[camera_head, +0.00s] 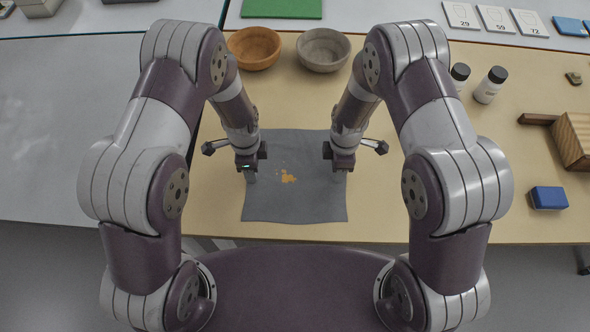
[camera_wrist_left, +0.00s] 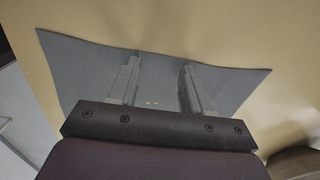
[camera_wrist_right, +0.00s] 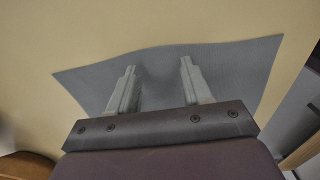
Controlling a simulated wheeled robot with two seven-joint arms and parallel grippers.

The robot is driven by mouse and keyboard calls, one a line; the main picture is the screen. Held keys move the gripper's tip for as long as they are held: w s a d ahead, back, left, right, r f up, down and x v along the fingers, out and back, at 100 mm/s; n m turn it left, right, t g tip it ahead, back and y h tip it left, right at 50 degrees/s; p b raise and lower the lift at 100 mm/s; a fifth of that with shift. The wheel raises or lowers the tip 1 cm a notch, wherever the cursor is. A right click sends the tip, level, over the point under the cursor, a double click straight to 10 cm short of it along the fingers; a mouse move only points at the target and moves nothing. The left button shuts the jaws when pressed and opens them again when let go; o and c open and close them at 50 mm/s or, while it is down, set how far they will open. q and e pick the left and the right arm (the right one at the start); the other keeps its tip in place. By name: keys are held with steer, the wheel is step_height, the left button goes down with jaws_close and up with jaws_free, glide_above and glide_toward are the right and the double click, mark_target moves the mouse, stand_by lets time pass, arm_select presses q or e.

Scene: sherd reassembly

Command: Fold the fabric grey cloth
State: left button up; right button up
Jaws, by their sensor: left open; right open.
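The grey cloth (camera_head: 300,208) lies spread out on the tan table, close to the front edge. An orange patch (camera_head: 288,177) shows near its middle. My left gripper (camera_head: 251,178) is at the cloth's left side, pointing down and open; in the left wrist view its two fingers (camera_wrist_left: 157,62) stand apart over the cloth (camera_wrist_left: 85,70). My right gripper (camera_head: 339,172) is at the cloth's right side, also open; in the right wrist view its fingers (camera_wrist_right: 158,68) stand apart over the cloth (camera_wrist_right: 235,75). I cannot tell whether the fingertips touch the cloth.
A wooden bowl (camera_head: 254,48) and a grey bowl (camera_head: 323,49) stand behind the cloth. Two bottles (camera_head: 490,86) (camera_head: 460,74), a blue block (camera_head: 548,198) and a wooden box (camera_head: 572,140) are to the right. The table's front edge runs just before the cloth.

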arm_select(q)
steer(key=shift+w+f, duration=0.1)
arm_select(e)
steer(key=shift+w+f, duration=0.1)
steer(key=shift+f, duration=0.05)
arm_select(q)
steer(key=shift+c, duration=0.7)
arm_select(e)
steer(key=shift+c, duration=0.7)
arm_select(q)
jaws_close()
arm_select(e)
jaws_close()
